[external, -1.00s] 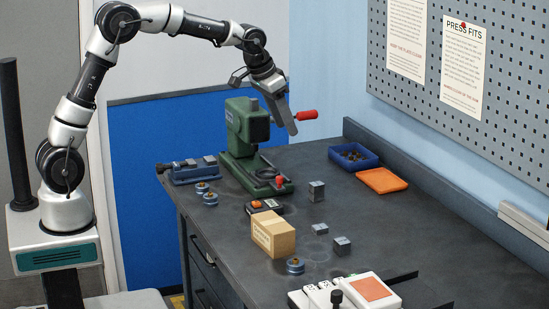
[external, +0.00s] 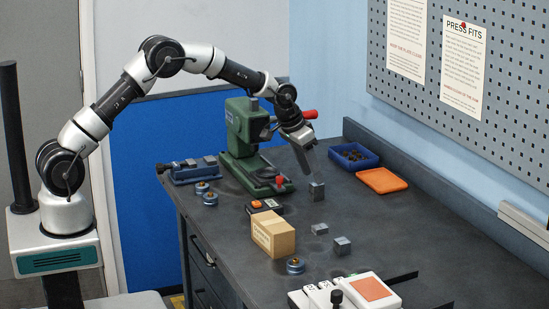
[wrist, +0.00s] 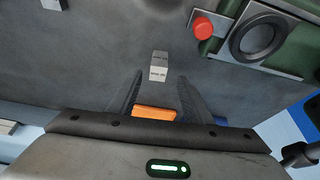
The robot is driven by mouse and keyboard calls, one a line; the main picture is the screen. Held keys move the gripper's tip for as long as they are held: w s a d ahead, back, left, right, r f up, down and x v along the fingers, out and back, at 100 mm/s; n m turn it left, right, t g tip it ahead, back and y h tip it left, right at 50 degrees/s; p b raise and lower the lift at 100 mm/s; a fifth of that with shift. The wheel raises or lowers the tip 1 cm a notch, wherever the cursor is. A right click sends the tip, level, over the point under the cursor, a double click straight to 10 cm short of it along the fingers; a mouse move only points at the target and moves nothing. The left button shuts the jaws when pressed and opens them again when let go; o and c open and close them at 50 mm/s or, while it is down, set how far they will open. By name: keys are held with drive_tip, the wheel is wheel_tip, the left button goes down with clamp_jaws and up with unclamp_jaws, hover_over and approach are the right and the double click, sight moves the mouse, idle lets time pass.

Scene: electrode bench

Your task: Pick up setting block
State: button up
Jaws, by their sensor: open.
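Grey metal blocks stand on the dark bench. Two lower grey blocks, one (external: 319,229) and another (external: 342,245), sit nearer the front. My gripper (external: 308,170) is open, tilted downward, just above and left of the tall block. In the wrist view my gripper (wrist: 159,84) has its fingers spread with nothing between them; contact with the block is not visible.
The green press (external: 245,150) with its red knob stands close left of my gripper. A blue bin (external: 354,157) and orange tray (external: 381,180) lie to the right. A cardboard box (external: 273,234) sits in front. Bench around the tall block is clear.

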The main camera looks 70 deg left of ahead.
sight(315, 190)
drive_tip(key=x, duration=0.5)
drive_tip(key=shift+d+f, duration=0.15)
drive_tip(key=shift+d, duration=0.05)
clamp_jaws()
